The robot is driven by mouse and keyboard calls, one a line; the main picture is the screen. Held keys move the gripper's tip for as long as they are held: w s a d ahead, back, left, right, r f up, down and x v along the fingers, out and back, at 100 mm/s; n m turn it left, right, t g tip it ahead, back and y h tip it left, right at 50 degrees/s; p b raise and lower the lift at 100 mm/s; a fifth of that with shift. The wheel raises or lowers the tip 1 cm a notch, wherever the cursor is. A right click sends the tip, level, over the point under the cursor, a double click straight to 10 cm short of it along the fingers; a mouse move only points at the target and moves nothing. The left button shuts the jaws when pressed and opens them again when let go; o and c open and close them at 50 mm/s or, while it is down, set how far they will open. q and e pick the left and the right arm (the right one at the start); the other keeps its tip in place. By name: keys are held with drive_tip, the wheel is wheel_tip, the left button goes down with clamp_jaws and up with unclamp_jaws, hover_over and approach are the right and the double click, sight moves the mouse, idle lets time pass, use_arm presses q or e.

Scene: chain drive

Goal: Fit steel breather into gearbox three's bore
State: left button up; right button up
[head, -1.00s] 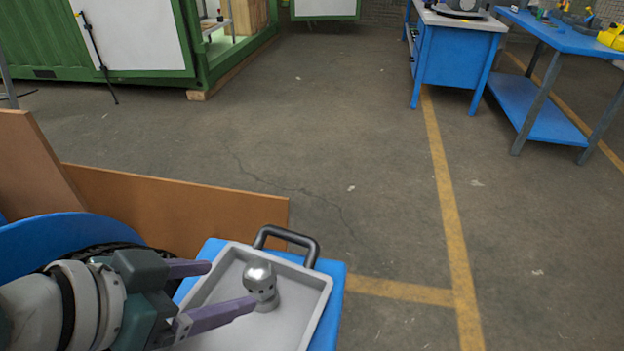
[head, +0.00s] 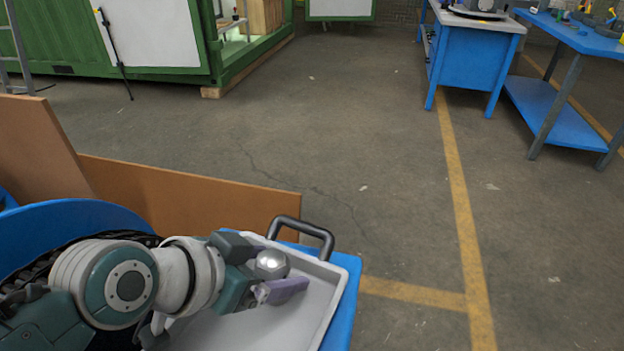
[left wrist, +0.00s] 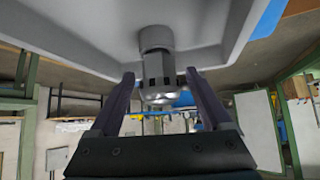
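The steel breather (head: 271,263), a silver piece with a domed top, stands in the grey tray (head: 321,302) near its handle. My left gripper (head: 277,280) is low over the tray at the breather, and one purple finger shows in front of it. In the left wrist view, which is upside down, the breather (left wrist: 157,72) stands with its base on the tray floor. It is between the two open fingers of my left gripper (left wrist: 160,85), with a gap on each side. My right gripper is not in view. I cannot make out gearbox three or its bore.
The tray has a dark handle (head: 303,229) and lies on a blue surface (head: 346,290). A brown panel (head: 200,195) stands behind it. A blue bench (head: 470,60) with a dark round object and a blue table (head: 575,35) stand far right. Open floor lies between.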

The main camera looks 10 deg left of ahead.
use_arm(q)
clamp_jaws()
idle(0.5)
